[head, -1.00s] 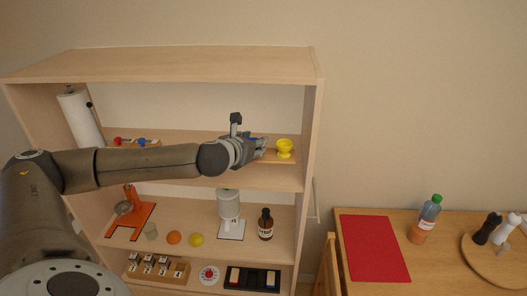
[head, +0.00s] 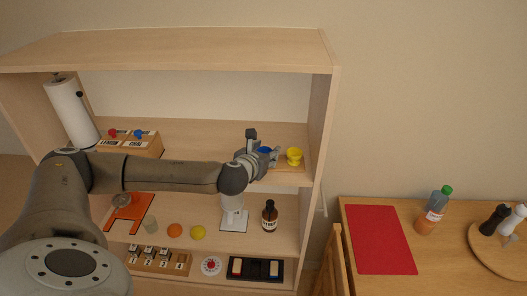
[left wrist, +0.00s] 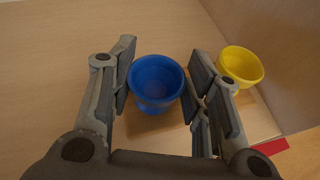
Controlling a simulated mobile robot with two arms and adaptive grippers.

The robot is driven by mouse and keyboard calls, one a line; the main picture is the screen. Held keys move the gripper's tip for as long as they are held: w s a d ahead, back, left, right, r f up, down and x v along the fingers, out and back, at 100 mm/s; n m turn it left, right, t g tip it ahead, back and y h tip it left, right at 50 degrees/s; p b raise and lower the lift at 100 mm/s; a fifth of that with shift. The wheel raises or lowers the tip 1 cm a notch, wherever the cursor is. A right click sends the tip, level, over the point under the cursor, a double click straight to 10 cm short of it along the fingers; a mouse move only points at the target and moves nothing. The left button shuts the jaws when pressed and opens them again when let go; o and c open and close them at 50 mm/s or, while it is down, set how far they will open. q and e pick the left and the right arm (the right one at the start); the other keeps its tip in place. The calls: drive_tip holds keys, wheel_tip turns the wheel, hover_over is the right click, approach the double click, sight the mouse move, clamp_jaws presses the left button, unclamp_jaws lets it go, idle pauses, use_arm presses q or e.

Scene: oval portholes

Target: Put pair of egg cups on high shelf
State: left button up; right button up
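A blue egg cup (head: 265,150) and a yellow egg cup (head: 294,156) stand side by side at the right end of the bookcase's upper open shelf (head: 200,135). My left gripper (head: 269,157) is at the blue cup and partly hides it in the head view. In the left wrist view, the open fingers (left wrist: 160,92) lie on either side of the blue cup (left wrist: 156,84). The left finger is very close to it; I cannot tell whether it touches. The yellow cup (left wrist: 241,66) stands just outside the right finger. My right gripper is not in view.
The bookcase's right side panel (head: 321,130) is close beside the yellow cup. A thin wooden board (head: 290,168) lies under the cups. A labelled wooden box (head: 150,150) and a paper roll (head: 70,112) are farther left. The bookcase's top board (head: 180,48) is bare.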

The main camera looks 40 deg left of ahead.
use_arm(q)
drive_tip(key=shift+o, duration=1.1)
drive_tip(key=shift+s+d+r, duration=0.1)
drive_tip(key=shift+d, duration=0.35)
drive_tip(key=shift+w+a, duration=0.2)
drive_tip(key=shift+a, duration=0.15)
drive_tip(key=b+v, duration=0.3)
drive_tip(key=v, duration=0.9)
drive_tip(key=shift+d, duration=0.15)
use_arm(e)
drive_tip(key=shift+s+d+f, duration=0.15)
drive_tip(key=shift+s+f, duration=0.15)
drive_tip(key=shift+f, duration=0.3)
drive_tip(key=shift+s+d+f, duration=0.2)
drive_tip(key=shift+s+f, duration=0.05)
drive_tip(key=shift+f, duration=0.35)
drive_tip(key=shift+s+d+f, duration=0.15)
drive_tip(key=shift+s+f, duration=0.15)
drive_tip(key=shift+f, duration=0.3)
